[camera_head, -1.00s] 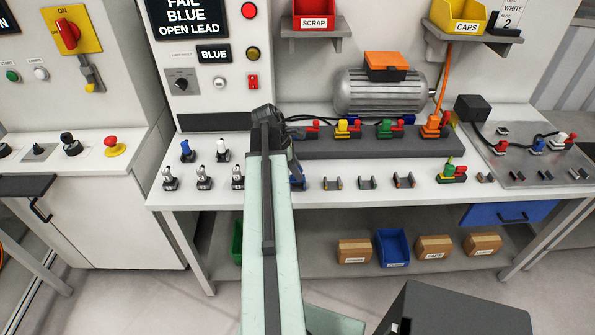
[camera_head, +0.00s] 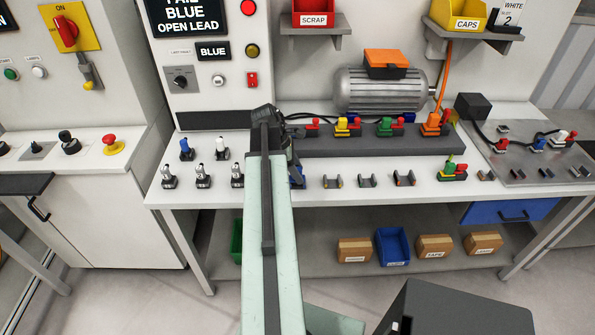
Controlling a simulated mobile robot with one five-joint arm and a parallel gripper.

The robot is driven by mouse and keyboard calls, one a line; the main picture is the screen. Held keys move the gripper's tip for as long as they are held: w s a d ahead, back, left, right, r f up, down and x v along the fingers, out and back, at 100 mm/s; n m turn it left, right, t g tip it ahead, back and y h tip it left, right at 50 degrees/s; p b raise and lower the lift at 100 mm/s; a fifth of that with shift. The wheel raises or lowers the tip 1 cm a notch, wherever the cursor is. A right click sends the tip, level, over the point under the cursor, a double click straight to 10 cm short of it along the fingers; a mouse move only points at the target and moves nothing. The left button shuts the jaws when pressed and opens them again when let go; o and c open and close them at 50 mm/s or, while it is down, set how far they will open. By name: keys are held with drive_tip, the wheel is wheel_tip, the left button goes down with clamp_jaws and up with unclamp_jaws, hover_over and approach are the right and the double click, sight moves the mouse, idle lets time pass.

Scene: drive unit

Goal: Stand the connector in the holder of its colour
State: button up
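My gripper (camera_head: 290,150) is at the end of my pale green arm, above the middle-left of the bench. Its fingers are mostly hidden by the arm, so I cannot tell whether they are open or shut. A blue piece (camera_head: 299,182) shows just below and right of it, partly hidden; I cannot tell whether it is held. To its right are small dark cradles with yellowish (camera_head: 332,182), green (camera_head: 367,181) and orange-red (camera_head: 404,179) marks. On the left, a blue-topped connector (camera_head: 187,149) and a white-topped one (camera_head: 222,148) stand upright behind several silver-and-black pieces (camera_head: 203,176).
A dark rail (camera_head: 380,141) carries coloured connectors before a grey motor (camera_head: 381,92). A green-and-red connector (camera_head: 452,171) sits at the bench's right. The screen (camera_head: 186,15) reads BLUE, OPEN LEAD. Red (camera_head: 314,20) and yellow (camera_head: 462,23) bins are above.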

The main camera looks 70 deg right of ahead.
drive_tip(key=shift+r, duration=0.1)
drive_tip(key=s+p+v, duration=0.1)
drive_tip(key=p+v, duration=1.1)
drive_tip(key=shift+s+d+r, duration=0.25)
drive_tip(key=shift+r, duration=0.2)
